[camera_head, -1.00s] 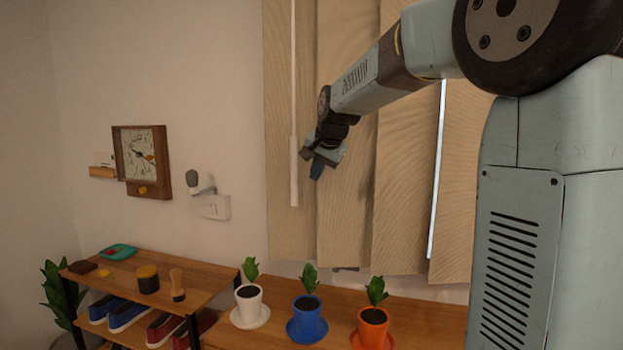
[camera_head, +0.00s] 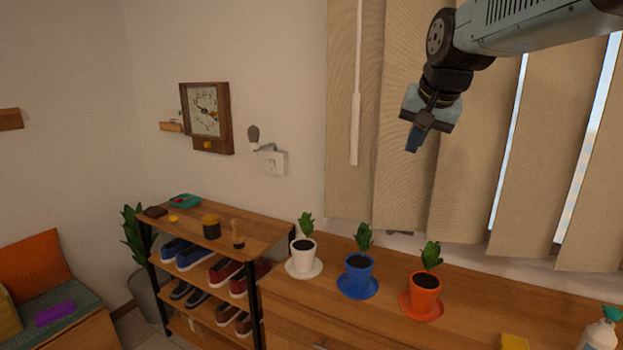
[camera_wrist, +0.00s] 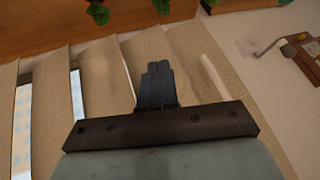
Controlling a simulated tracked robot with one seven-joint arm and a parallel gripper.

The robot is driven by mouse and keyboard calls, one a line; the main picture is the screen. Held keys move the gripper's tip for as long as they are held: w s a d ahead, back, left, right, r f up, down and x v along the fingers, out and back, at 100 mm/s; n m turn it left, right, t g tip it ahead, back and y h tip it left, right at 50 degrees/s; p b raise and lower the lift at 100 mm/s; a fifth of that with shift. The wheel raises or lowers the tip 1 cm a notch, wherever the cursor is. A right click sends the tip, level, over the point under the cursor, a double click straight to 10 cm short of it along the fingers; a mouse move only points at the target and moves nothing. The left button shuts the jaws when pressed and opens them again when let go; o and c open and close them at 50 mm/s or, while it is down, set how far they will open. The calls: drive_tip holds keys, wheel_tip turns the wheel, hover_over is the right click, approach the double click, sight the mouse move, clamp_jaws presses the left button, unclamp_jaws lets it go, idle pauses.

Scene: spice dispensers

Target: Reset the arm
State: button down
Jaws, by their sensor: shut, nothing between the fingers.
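My gripper (camera_head: 413,146) hangs from my arm at the upper right of the head view, in front of the beige blinds. It is empty and above the level of the plant pots, apart from everything. In the wrist view its fingers (camera_wrist: 157,72) are together, with nothing between them. My arm reaches in from the upper right edge of the head view.
A white pot (camera_head: 304,252), a blue pot (camera_head: 357,276) and an orange pot (camera_head: 424,293) stand on the wooden cabinet. Beige vertical blinds (camera_head: 400,100) hang behind my gripper. A shoe rack (camera_head: 140,219) stands left. A spray bottle (camera_head: 600,335) is at the lower right.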

drive_tip(key=s+d+f+n, duration=0.1)
drive_tip(key=s+f+n, duration=0.1)
drive_tip(key=s+f, duration=0.4)
drive_tip(key=s+d+f+n+g, duration=0.1)
drive_tip(key=s+f, duration=0.5)
drive_tip(key=s, duration=0.6)
drive_tip(key=shift+n+h, duration=0.4)
drive_tip(key=shift+n, duration=0.1)
drive_tip(key=shift+f, duration=0.1)
